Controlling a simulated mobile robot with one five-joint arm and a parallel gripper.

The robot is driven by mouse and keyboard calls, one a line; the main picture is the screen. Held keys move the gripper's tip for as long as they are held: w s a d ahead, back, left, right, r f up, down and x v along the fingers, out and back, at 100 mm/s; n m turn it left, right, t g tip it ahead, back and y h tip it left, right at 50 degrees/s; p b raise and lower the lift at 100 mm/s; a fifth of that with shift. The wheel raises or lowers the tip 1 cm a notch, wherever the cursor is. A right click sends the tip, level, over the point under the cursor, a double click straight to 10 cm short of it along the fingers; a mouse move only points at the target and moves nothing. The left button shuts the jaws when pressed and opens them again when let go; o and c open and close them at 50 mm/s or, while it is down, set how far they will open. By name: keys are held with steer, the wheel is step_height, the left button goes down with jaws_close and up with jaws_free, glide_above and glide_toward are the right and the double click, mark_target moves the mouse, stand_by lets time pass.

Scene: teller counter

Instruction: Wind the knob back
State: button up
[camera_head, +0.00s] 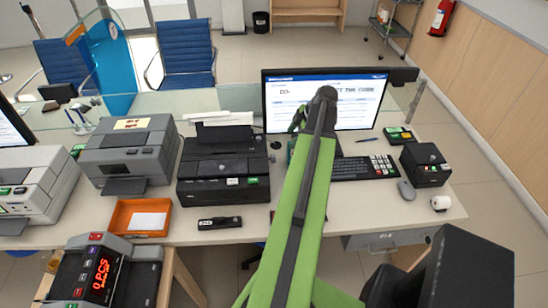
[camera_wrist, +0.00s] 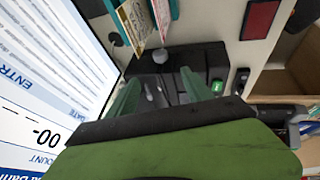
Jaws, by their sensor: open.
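The machine looks like the black printer (camera_head: 222,165) on the counter in the head view. My gripper (camera_wrist: 160,92) is open and empty, its two green fingers apart, pointing toward the machine. The fingers do not appear to touch the knob. In the head view my gripper (camera_head: 299,122) is in front of the monitor, with much of it hidden by my green arm. Which way the knob is turned cannot be told.
A monitor (camera_head: 350,105) stands close behind my arm and fills the left of the wrist view (camera_wrist: 50,75). A grey printer (camera_head: 128,150) and orange tray (camera_head: 122,222) stand left.

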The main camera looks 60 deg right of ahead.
mark_target(272, 159)
steer(key=b+x, duration=1.5)
steer(key=x, duration=0.2)
steer(key=shift+w+f+b, duration=0.1)
steer(key=shift+f+b, duration=0.2)
steer(key=shift+b, duration=0.05)
jaws_close()
steer(key=shift+w+d+r+g+y+p, duration=0.15)
steer(key=shift+w+d+g+y+p, duration=0.1)
steer(key=shift+g+y+p, duration=0.35)
steer(key=shift+s+a+m+g+y, duration=0.1)
steer(key=shift+m+g+y, duration=0.25)
steer(key=shift+y, duration=0.25)
